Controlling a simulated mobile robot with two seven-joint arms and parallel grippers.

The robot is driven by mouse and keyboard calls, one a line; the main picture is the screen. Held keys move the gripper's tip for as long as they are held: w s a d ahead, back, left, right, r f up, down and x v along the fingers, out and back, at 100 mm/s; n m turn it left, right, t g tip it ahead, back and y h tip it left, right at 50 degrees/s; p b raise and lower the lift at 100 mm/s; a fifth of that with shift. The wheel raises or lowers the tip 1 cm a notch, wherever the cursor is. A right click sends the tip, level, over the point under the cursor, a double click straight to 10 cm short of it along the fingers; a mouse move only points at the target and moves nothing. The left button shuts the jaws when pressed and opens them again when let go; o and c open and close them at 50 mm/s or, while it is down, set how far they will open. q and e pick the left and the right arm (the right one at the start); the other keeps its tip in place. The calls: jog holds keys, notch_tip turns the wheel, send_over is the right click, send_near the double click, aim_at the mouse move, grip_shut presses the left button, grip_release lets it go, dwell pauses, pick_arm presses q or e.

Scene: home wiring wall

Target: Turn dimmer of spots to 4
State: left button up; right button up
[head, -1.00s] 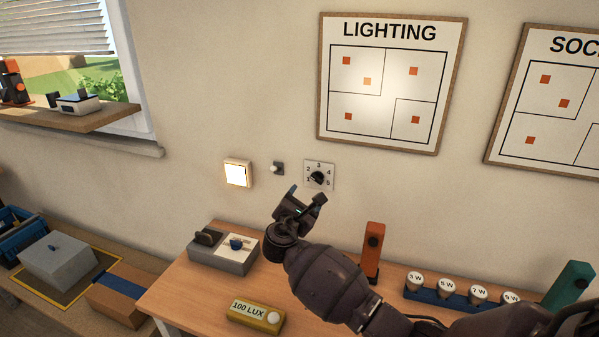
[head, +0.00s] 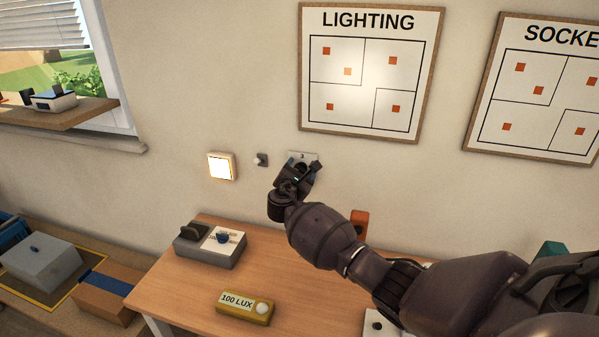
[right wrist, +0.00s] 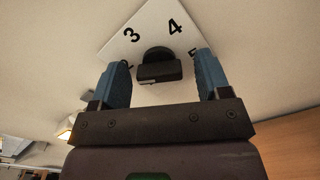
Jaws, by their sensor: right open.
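The dimmer is a white square plate (head: 301,156) on the wall, mostly hidden behind my right gripper in the head view. In the right wrist view the plate (right wrist: 176,18) shows the numbers 3 and 4 clearly, with others partly covered by the fingers. Its black knob (right wrist: 158,66) lies between the two blue fingertips, with a gap on each side. I cannot tell surely which number the knob points to. My right gripper (head: 298,176) is open in front of the plate; its fingers also show in the right wrist view (right wrist: 163,78). My left gripper is out of view.
A lit square lamp (head: 221,166) and a small toggle switch (head: 261,160) are left of the dimmer. Below, the table holds a grey box with a blue knob (head: 210,245) and a yellow 100 LUX meter (head: 245,307). The LIGHTING board (head: 370,70) hangs above.

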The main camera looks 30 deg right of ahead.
jog(key=c, duration=0.9)
